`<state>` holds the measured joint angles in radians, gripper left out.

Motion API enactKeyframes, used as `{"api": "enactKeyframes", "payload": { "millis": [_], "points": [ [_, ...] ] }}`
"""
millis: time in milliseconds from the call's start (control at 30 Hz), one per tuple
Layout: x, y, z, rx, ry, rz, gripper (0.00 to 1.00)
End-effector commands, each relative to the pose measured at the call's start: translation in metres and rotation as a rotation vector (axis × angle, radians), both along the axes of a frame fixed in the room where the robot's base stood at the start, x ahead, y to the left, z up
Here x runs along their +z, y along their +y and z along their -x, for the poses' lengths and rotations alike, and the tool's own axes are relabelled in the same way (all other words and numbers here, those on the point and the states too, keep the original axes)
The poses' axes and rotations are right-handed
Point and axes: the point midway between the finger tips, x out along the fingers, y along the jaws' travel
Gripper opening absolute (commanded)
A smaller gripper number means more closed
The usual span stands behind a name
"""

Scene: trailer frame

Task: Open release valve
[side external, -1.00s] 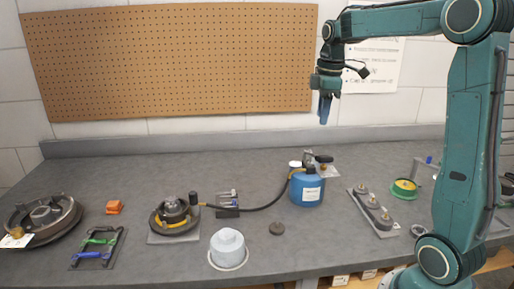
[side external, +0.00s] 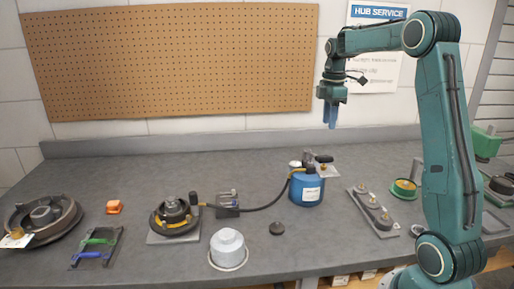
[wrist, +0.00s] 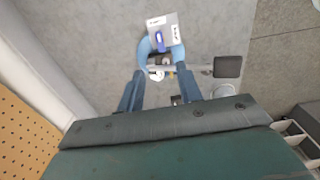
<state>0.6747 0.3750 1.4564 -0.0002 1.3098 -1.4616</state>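A blue canister (side external: 307,191) stands on the bench right of centre in the side view. Its top carries metal fittings, a black lever (side external: 323,158) and a hose; a pale tag hangs at its right. My gripper (side external: 331,126) points down above and slightly right of the canister, clear of it. In the wrist view my gripper (wrist: 160,73) has its two blue fingers apart with nothing held. Beyond them show the canister's blue rim (wrist: 143,50), a black lever pad (wrist: 228,67) and the tag (wrist: 163,32). Which fitting is the release valve I cannot tell.
The hose (side external: 262,208) runs left to a small fixture (side external: 228,205) by a black-and-yellow hub (side external: 173,215). A grey cap (side external: 228,246) and dark puck (side external: 277,228) lie in front. A plate with studs (side external: 373,214) lies right. The air around my gripper is clear.

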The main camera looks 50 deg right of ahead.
Motion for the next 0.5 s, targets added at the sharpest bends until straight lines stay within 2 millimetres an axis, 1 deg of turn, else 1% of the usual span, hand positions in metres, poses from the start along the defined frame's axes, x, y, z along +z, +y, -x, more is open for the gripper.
{"api": "enactKeyframes", "payload": {
  "millis": [267,500],
  "points": [
    [-0.037,0.001,0.001,0.0,0.003,-0.003,0.35],
    [-0.074,0.001,0.001,-0.001,0.004,-0.004,0.35]
  ]
}}
